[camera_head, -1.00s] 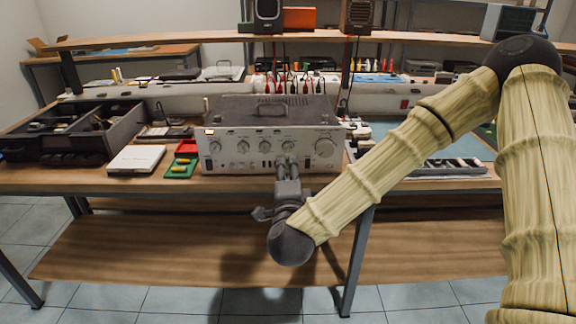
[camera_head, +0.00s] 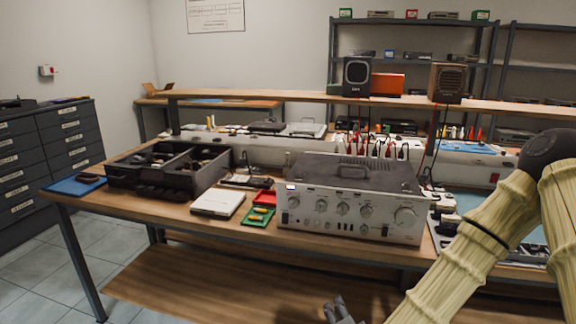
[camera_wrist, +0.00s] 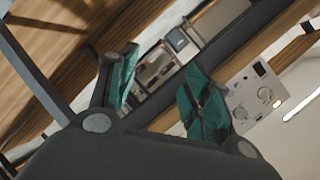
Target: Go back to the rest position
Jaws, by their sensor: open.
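My gripper (camera_head: 340,312) shows at the bottom edge of the head view, below and in front of the workbench's front edge. Only its fingertips are in that frame. In the wrist view my gripper (camera_wrist: 160,98) has its two green-padded fingers spread apart with nothing between them. The silver hi-fi amplifier (camera_head: 345,210) stands upright on the workbench (camera_head: 180,213), with knobs on its front and a handle on its dark top.
A dark divided bin (camera_head: 165,175), a white box (camera_head: 217,203) and a green tray (camera_head: 257,217) sit left of the amplifier. A shelf (camera_head: 300,97) with speakers runs behind. Grey drawers (camera_head: 70,140) stand at far left. Floor at lower left is clear.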

